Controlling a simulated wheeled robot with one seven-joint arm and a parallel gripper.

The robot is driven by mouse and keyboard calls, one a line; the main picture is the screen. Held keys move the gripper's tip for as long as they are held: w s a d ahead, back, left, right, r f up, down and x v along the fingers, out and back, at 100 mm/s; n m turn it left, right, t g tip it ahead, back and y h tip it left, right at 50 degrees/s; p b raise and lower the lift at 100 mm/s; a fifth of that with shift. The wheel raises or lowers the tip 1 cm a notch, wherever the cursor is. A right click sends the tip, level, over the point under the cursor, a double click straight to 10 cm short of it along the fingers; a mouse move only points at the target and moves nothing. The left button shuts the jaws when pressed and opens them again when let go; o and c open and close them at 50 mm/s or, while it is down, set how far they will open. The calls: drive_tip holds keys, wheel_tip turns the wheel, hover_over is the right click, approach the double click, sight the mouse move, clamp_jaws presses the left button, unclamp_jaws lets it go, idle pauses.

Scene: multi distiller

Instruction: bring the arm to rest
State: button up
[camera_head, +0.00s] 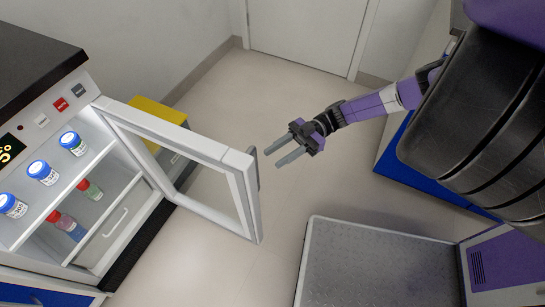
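My arm reaches in from the right, purple and black. My gripper (272,158) hangs over the open floor near the middle of the view. Its two grey fingers point left and stand apart with nothing between them. The gripper is close to the handle side of an open white-framed glass door (250,205). From this angle I cannot tell whether there is a gap in depth, but in the picture the fingertips lie just right of the frame.
The door belongs to a lit cabinet (115,235) at left, holding several blue-capped bottles (42,172) and red-capped ones (62,224). A yellow-topped bin (158,112) stands behind the door. A grey platform (375,265) lies at the bottom. Floor (235,95) is clear toward the back door (310,30).

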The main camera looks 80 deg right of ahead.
idle(0.5)
drive_tip(key=s+a+r+m+t+h, duration=0.2)
drive_tip(key=s+a+m+h, duration=0.25)
drive_tip(key=a, duration=0.55)
drive_tip(key=s+a+r+m+t+h, duration=0.25)
drive_tip(key=a+h, duration=0.35)
drive_tip(key=a, duration=0.4)
drive_tip(key=w+a+r+m+h+p, duration=0.1)
drive_tip(key=a+r+p, duration=0.1)
drive_tip(key=r+p, duration=0.8)
drive_tip(key=w+a+r+m+g+h+p, duration=0.1)
drive_tip(key=a+r+m+h+p, duration=0.1)
drive_tip(key=r+p, duration=0.8)
wheel_tip(320, 180, up, 8)
drive_tip(key=shift+w+a+f, duration=0.15)
drive_tip(key=shift+w+a, duration=0.1)
drive_tip(key=shift+a, duration=0.15)
drive_tip(key=shift+h, duration=0.25)
